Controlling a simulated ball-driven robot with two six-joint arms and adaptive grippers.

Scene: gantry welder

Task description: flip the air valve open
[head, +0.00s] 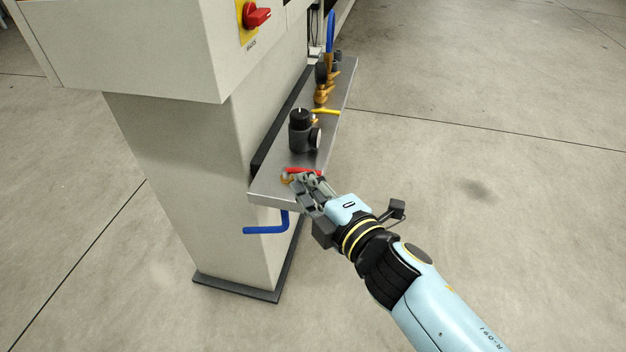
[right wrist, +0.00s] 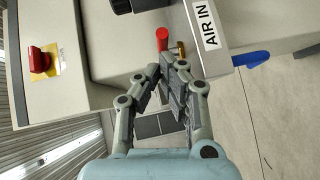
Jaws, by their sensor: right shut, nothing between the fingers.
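The air valve's red handle (head: 301,171) lies on the near end of the grey metal shelf (head: 288,190), partly covered by my right gripper. A bit of brass shows beside the handle. My right gripper (head: 296,182) is shut and empty, right at the handle in the head view. In the right wrist view the red handle (right wrist: 162,36) shows just beyond the closed fingertips (right wrist: 164,68); I cannot tell whether they touch it. An "AIR IN" label (right wrist: 207,25) is on the shelf's edge. My left gripper is not in view.
A black regulator with a round gauge (head: 302,131) stands behind the valve. Brass and yellow fittings (head: 322,95) stand farther back. A blue bent pipe (head: 268,229) hangs below the shelf. The cream machine column (head: 190,170) bounds the left; open floor lies right.

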